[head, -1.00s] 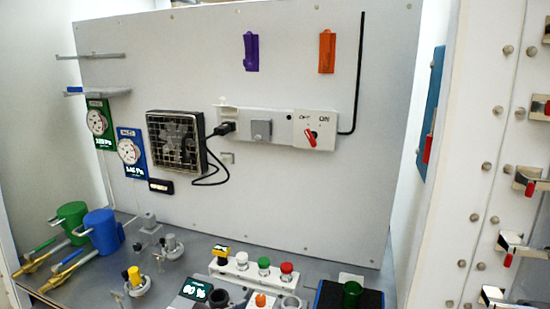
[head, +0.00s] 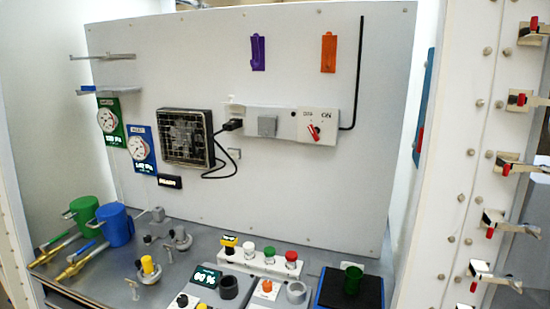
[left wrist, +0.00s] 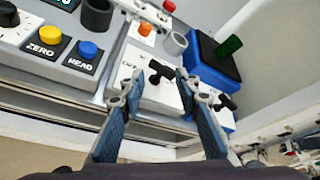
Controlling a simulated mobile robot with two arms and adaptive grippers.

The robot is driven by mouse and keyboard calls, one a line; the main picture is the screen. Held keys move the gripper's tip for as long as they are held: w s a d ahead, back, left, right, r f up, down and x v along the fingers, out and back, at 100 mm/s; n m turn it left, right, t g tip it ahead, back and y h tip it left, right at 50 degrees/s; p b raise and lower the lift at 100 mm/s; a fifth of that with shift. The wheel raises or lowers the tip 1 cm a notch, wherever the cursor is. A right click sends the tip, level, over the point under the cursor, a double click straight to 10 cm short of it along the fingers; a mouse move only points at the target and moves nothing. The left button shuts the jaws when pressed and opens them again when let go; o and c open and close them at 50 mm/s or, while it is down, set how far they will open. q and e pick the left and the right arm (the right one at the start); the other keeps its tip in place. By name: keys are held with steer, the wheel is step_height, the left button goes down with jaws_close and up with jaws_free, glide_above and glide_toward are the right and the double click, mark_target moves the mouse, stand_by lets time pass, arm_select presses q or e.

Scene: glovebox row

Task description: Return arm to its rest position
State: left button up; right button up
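My left gripper (left wrist: 157,84) shows in the left wrist view. Its two blue fingers are spread apart with nothing held between them. Past the fingertips is a white control box with a black knob (left wrist: 160,72); I cannot tell whether the fingers touch it. A second black knob (left wrist: 224,102) is beside the right finger, on the front of the blue-sided unit. Neither gripper shows in the head view, and my right gripper is in no frame.
A yellow button (left wrist: 52,35) and a blue button (left wrist: 88,49) are left of the fingers. The blue unit (left wrist: 194,45) with a green cup (left wrist: 229,46) is at right. The back panel (head: 300,200) carries a fan (head: 186,137) and a red-handled switch (head: 314,132).

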arm_select(q)
steer(key=s+a+f+n+g+y, duration=0.2)
steer(key=s+a+f+n, duration=0.4)
steer(key=n, duration=0.5)
steer(key=s+a+f+n+g+y, duration=0.2)
steer(key=s+a+f+n+g, duration=0.15)
steer(key=s+f+n, duration=0.45)
steer(key=s+a+f+n+g+y, duration=0.2)
steer(key=s+a+f+n, duration=0.25)
steer(key=s+n, duration=0.6)
step_height(320, 180, down, 27)
steer(key=n+g, duration=0.2)
steer(key=n, duration=0.1)
steer(key=s+a+f, duration=0.2)
steer(key=s+f, duration=0.5)
steer(key=s, duration=0.1)
steer(key=s+a+f, duration=0.2)
steer(key=s+f, duration=0.6)
steer(key=s, duration=0.1)
steer(key=shift+f+g, duration=0.3)
steer(key=shift+g, duration=0.05)
steer(key=shift+s, duration=0.1)
